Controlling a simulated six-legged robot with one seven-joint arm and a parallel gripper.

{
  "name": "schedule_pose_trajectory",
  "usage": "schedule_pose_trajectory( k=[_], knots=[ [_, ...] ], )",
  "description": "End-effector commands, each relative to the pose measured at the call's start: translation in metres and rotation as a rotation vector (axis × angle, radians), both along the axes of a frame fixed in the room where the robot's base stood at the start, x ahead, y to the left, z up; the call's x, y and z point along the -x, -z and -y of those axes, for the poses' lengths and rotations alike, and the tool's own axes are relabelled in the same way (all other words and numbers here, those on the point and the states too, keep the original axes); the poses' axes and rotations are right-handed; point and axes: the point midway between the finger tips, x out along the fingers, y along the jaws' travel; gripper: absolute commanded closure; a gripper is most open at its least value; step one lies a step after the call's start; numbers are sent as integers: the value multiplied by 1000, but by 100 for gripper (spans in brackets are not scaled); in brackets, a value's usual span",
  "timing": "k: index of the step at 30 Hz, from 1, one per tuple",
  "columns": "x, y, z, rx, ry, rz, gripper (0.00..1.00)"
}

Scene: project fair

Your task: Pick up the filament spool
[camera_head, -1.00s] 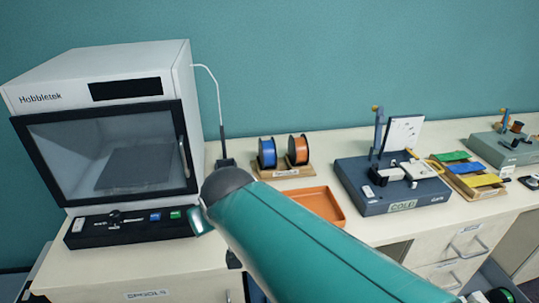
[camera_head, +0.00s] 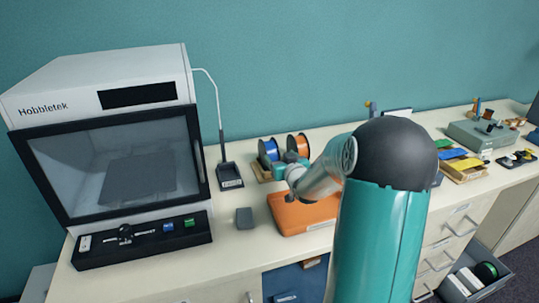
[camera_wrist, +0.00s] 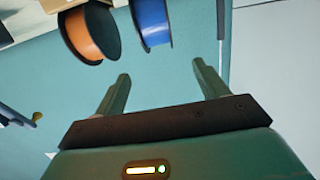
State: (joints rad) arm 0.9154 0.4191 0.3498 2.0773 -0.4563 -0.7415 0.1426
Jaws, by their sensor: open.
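A blue filament spool (camera_head: 268,150) and an orange filament spool (camera_head: 299,144) stand upright side by side on a small wooden stand (camera_head: 262,173) at the back of the bench. My gripper (camera_head: 283,180) is just in front of them and partly covers the stand. In the wrist view, my gripper (camera_wrist: 162,84) is open with nothing between its fingers. There, the blue spool (camera_wrist: 153,22) is ahead of and between the fingertips, and the orange spool (camera_wrist: 90,33) is to the left.
The Hobbletek printer (camera_head: 115,165) fills the left. A green-and-black spool (camera_head: 487,271) sits in an open drawer at lower right.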

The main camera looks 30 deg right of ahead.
Motion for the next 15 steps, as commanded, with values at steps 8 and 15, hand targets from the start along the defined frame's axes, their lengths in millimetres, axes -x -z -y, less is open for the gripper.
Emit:
schedule_pose_trajectory(
  k=[8,15],
  knots=[
    [-36,6,10,-4,-11,13,27],
    [-76,12,21,-2,-11,12,27]
  ],
)
